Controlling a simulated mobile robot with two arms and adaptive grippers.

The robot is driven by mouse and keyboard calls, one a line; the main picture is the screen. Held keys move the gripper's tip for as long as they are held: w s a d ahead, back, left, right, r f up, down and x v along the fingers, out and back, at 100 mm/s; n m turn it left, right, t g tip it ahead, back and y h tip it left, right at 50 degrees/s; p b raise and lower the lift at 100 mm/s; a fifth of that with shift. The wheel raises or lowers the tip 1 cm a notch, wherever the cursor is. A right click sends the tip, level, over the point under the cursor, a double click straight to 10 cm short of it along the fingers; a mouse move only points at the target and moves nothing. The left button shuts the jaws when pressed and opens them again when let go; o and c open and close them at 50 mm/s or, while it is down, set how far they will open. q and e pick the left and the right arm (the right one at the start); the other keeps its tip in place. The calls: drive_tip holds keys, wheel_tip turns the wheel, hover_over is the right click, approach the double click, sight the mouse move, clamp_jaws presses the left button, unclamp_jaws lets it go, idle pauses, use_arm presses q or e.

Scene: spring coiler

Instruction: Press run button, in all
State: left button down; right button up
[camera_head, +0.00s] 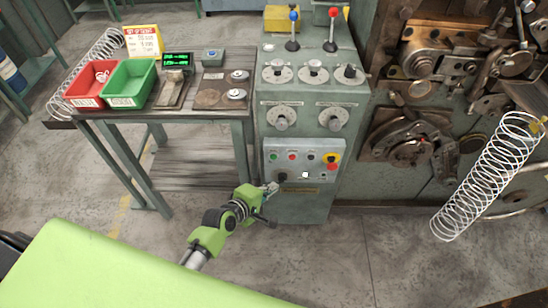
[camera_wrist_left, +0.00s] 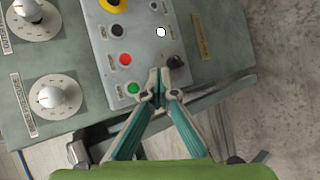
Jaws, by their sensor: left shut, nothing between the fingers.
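A grey control panel (camera_head: 303,187) on the front of the green machine cabinet carries two rows of controls. Its upper row has a green button (camera_head: 273,156), a red button (camera_head: 292,156), a black button (camera_head: 311,157) and a red-and-yellow knob (camera_head: 331,160). The labels are too small to read, so I cannot tell which is marked run. My left gripper (camera_head: 272,187) is shut and empty at the panel's lower left. In the left wrist view its tips (camera_wrist_left: 160,86) are beside the green button (camera_wrist_left: 133,88), near a black knob (camera_wrist_left: 175,62). Contact is unclear. My right gripper is not in view.
A white button (camera_wrist_left: 161,32) and dials (camera_wrist_left: 35,12) lie around the panel. A table (camera_head: 190,112) with red (camera_head: 85,102) and green bins (camera_head: 125,102) stands left. A large spring (camera_head: 490,175) hangs right. The floor in front is clear.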

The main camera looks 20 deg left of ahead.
sight(273, 157)
use_arm(q)
drive_tip(key=shift+w, duration=0.1)
drive_tip(key=w+a+b, duration=0.2)
drive_tip(key=w+b, duration=0.2)
drive_tip(key=w, duration=0.4)
drive_tip(key=shift+w+a, duration=0.15)
drive_tip(key=shift+a, duration=0.1)
idle(1.3)
drive_tip(key=shift+w+a, duration=0.1)
drive_tip(key=shift+w, duration=0.3)
